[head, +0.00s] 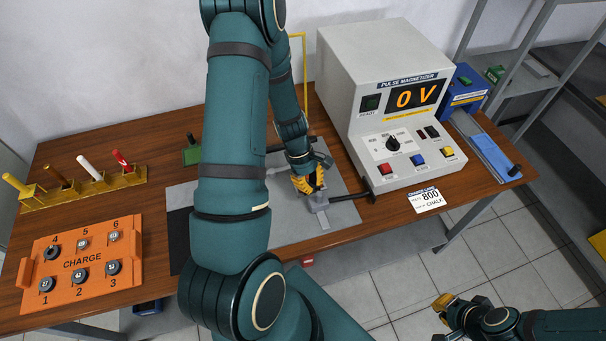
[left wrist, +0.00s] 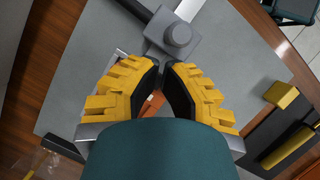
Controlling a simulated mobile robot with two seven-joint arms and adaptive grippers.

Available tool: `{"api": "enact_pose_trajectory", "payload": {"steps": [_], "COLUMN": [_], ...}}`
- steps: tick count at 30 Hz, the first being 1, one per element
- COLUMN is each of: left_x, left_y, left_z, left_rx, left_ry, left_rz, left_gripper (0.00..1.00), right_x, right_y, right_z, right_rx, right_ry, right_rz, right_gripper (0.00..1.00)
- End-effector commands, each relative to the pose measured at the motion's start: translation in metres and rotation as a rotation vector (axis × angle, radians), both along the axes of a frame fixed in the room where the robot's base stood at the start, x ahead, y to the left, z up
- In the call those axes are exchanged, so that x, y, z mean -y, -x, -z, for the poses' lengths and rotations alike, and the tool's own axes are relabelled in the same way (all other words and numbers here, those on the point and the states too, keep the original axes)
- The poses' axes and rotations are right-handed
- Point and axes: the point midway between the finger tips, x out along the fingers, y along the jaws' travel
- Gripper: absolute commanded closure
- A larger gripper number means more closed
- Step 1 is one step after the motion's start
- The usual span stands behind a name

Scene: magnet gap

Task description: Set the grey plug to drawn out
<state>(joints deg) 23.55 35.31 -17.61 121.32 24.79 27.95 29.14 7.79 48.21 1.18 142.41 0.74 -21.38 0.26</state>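The grey plug (head: 318,203) is a small grey block near the front edge of the grey mat, with a dark bar running from it to the right. In the left wrist view a grey block with a round knob (left wrist: 178,34) lies just past my fingertips. My left gripper (head: 308,186) reaches down over the mat with its yellow fingers close to the plug. Its fingertips (left wrist: 167,66) are close together, and I cannot tell whether they touch or grip the block. My right gripper (head: 446,303) is over the floor at lower right, away from the plug.
A grey pulse magnetizer (head: 350,95) reading 0 V stands behind the plug to the right. A blue device (head: 482,140) is at the far right. An orange CHARGE tray (head: 82,263) and a yellow rack (head: 85,190) are at left. My left arm hides the table's middle.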

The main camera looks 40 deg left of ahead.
Motion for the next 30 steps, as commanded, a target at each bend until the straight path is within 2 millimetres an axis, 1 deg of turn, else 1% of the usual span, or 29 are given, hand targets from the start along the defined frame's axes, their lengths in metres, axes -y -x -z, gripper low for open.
{"api": "enact_pose_trajectory", "payload": {"steps": [3,14,18,21,30], "left_x": [0.005,0.007,0.021,0.027,0.029], "left_y": [0.000,0.001,0.005,0.007,0.007], "left_z": [0.000,0.000,0.000,0.000,-0.001], "left_rx": [-0.001,-0.001,-0.002,-0.003,-0.005], "left_ry": [0.000,0.000,0.002,0.003,0.008], "left_rz": [0.000,0.001,0.003,0.001,0.005], "left_gripper": [1.00,1.00,1.00,1.00,1.00], "right_x": [0.000,0.000,0.000,0.000,0.000], "right_y": [0.000,0.000,0.000,0.000,0.000], "right_z": [0.000,0.000,0.001,0.002,0.001], "right_rx": [0.000,0.000,0.000,0.000,0.000], "right_ry": [0.000,0.000,0.000,0.000,0.000], "right_rz": [0.000,0.000,0.000,0.000,-0.001], "right_gripper": [1.00,1.00,1.00,1.00,1.00]}}
